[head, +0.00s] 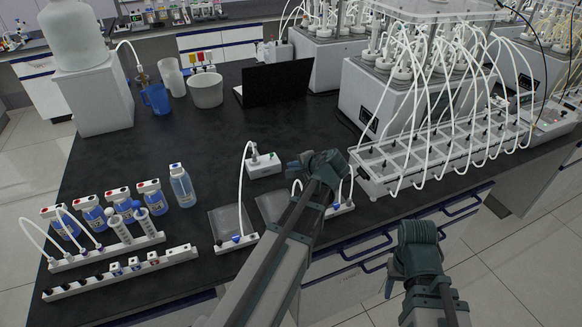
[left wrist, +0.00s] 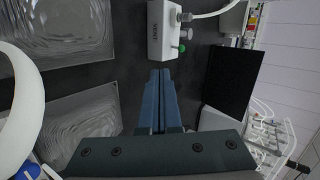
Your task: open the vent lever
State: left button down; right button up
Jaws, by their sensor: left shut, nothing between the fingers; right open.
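The vent box (head: 264,164) is a small white block on the black bench, with a white tube rising from its left end in the head view. In the left wrist view the vent box (left wrist: 162,32) carries grey fittings (left wrist: 186,26) and a small green-tipped part (left wrist: 182,48) on its right side. Which of these is the lever, and its exact angle, I cannot tell. My left gripper (head: 292,166) is shut and empty, just right of the box in the head view; its fingertips (left wrist: 160,72) point at the box's near end, apart from it. My right gripper (head: 391,282) is open, beyond the bench's front edge.
Two clear shallow trays (head: 229,220) lie in front of the box. A white tube rack (head: 372,178) with many tubes stands to the right, a black panel (head: 278,83) behind. Blue-labelled bottles (head: 183,186) stand left. Bench between box and bottles is partly clear.

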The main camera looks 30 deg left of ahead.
aim_at(272, 155)
pick_arm(q)
jog(key=b+x, duration=0.4)
jog(key=x, duration=0.3)
jog(key=shift+w+a+f, duration=0.1)
jog(key=shift+w+f, duration=0.05)
jog(key=shift+f, duration=0.25)
jog(key=shift+w+a+r+p, duration=0.25)
jog(key=shift+w+a+p, duration=0.05)
jog(key=shift+a, duration=0.25)
jog(key=shift+w+a+r+p, duration=0.25)
jog(key=shift+w+a, duration=0.05)
jog(key=shift+a, duration=0.2)
jog(key=shift+w+a+r, duration=0.15)
jog(key=shift+w+a, duration=0.15)
jog(key=shift+a, duration=0.45)
